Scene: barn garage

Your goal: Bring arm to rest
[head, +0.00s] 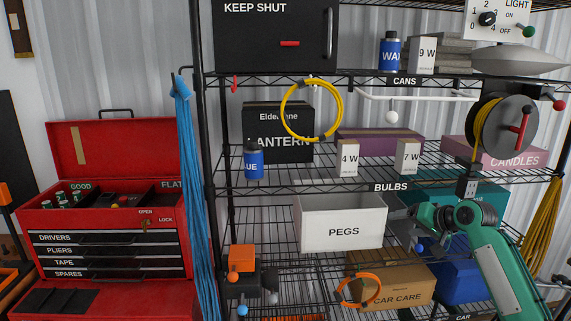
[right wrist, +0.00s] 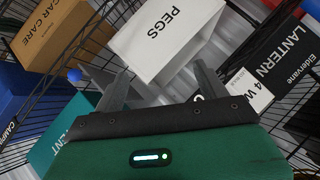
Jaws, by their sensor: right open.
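My right arm is green and comes in from the lower right of the head view. Its gripper (head: 402,222) points left into the shelf rack, just right of the white PEGS bin (head: 343,231). In the right wrist view the two grey fingers (right wrist: 163,75) stand apart with nothing held between them. The PEGS bin (right wrist: 166,40) lies beyond the fingertips there. I cannot tell whether a finger touches it. My left gripper is not in view.
Wire shelves surround the gripper. A CAR CARE box (head: 390,284) and a blue bin (head: 461,281) sit below it, and a teal box (head: 480,196) is behind the arm. A white 4 W box (head: 347,158) stands above. A red toolbox (head: 110,210) is at left.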

